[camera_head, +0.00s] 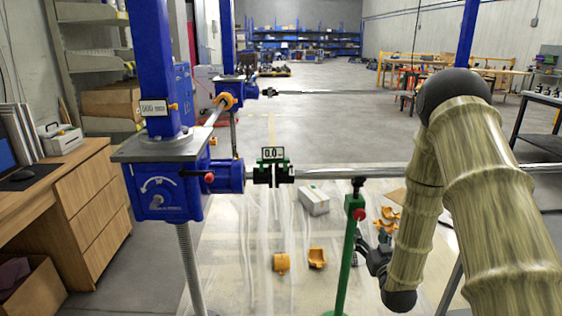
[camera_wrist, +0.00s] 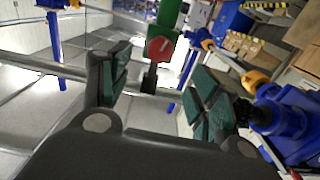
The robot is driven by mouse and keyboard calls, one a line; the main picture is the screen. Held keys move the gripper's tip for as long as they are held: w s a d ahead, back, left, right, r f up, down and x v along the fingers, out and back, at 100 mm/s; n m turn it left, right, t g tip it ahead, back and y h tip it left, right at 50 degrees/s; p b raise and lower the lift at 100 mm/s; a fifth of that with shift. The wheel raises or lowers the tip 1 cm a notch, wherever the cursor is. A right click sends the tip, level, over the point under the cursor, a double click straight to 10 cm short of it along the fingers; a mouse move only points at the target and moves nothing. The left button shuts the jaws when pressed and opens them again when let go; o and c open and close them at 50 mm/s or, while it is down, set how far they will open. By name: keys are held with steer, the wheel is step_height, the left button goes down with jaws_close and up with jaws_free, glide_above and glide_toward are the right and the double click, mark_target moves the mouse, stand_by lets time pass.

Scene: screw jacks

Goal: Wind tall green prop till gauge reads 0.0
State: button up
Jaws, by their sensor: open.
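The tall green prop (camera_head: 345,262) stands right of centre in the head view, its top beneath a horizontal steel shaft (camera_head: 400,170). A red knob (camera_head: 359,214) sits on its upper housing. In the wrist view the green prop (camera_wrist: 169,14) and its red knob (camera_wrist: 160,47) show beyond and between my fingertips. My gripper (camera_wrist: 158,85) is open, with nothing visibly gripped. In the head view my gripper (camera_head: 376,258) is low, beside the prop on its right, partly hidden by the prop and my arm. The gauge (camera_head: 272,154) on the shaft's green coupling appears to read 0.0.
A blue screw jack (camera_head: 165,190) with a second display (camera_head: 154,108) stands at left. Orange coupling halves (camera_head: 282,263) and a white box (camera_head: 313,200) lie on the floor sheet. A wooden desk (camera_head: 75,190) is at far left. Open floor lies behind the shaft.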

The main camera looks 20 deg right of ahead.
stand_by(0.7)
steer(key=s+a+f+n+g+y, duration=0.1)
steer(key=s+a+f+g, duration=0.2)
steer(key=s+a+f, duration=0.45)
steer(key=s+a+f+g+y, duration=0.1)
steer(key=s+a+f+g, duration=0.35)
steer(key=f, duration=0.55)
steer(key=s+a+f+n+g+y, duration=0.1)
steer(key=s+a+f+g+y, duration=0.15)
steer(key=s+a+f, duration=0.4)
steer(key=s+a+f+g, duration=0.2)
steer(key=s+f+g, duration=0.1)
steer(key=s, duration=0.5)
steer(key=s+a+f+g, duration=0.2)
steer(key=s+a, duration=0.1)
steer(key=s, duration=0.4)
steer(key=s+a+f+g, duration=0.2)
steer(key=s+f+g, duration=0.1)
steer(key=s, duration=0.5)
step_height(320, 180, up, 16)
steer(key=p, duration=1.6)
steer(key=shift+w+a+n+t, duration=0.15)
steer(key=shift+n+t, duration=0.15)
